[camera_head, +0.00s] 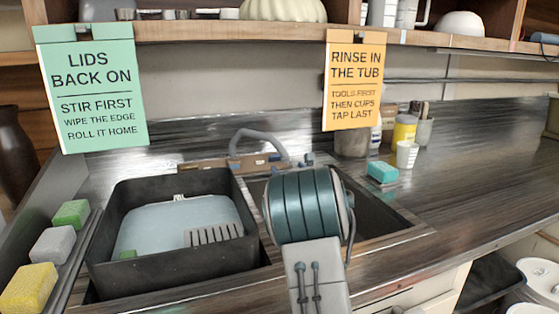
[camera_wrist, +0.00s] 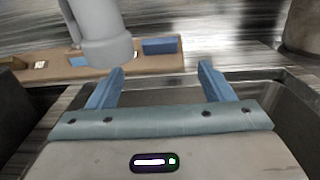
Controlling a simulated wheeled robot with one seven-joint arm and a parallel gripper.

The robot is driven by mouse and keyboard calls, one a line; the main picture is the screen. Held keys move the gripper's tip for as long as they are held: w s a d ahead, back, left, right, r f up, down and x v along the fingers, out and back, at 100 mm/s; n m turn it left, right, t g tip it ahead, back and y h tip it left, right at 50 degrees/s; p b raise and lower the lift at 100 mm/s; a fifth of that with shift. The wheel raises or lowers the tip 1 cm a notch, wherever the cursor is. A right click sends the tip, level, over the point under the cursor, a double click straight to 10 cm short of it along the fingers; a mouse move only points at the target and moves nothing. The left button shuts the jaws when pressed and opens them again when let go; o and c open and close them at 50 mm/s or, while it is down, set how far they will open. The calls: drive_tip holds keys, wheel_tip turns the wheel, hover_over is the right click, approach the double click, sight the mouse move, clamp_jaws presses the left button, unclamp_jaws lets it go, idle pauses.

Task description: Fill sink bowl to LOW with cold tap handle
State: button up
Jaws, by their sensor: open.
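The dark sink bowl (camera_head: 378,215) is right of the black tub in the head view, partly hidden by my arm. In the wrist view the sink bowl (camera_wrist: 285,112) lies below and around my fingers. The grey curved tap (camera_head: 258,137) stands behind it on a tan base; its thick spout (camera_wrist: 105,40) fills the upper left of the wrist view. A blue block-like part (camera_wrist: 160,46), perhaps a tap handle, sits on the base right of the spout. My gripper (camera_wrist: 160,70) is open and empty, its fingers short of that part. No LOW mark or running water is visible.
A black tub (camera_head: 110,262) with pale water stands left of the bowl. Sponges (camera_head: 52,245) line the left edge. A teal sponge (camera_head: 382,172), white cup (camera_head: 406,154) and jars stand behind right. Two signs hang from the shelf (camera_head: 200,30).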

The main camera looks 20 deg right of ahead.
sight(278, 158)
drive_tip(key=w+p, duration=0.1)
drive_tip(key=w, duration=0.8)
drive_tip(key=c, duration=1)
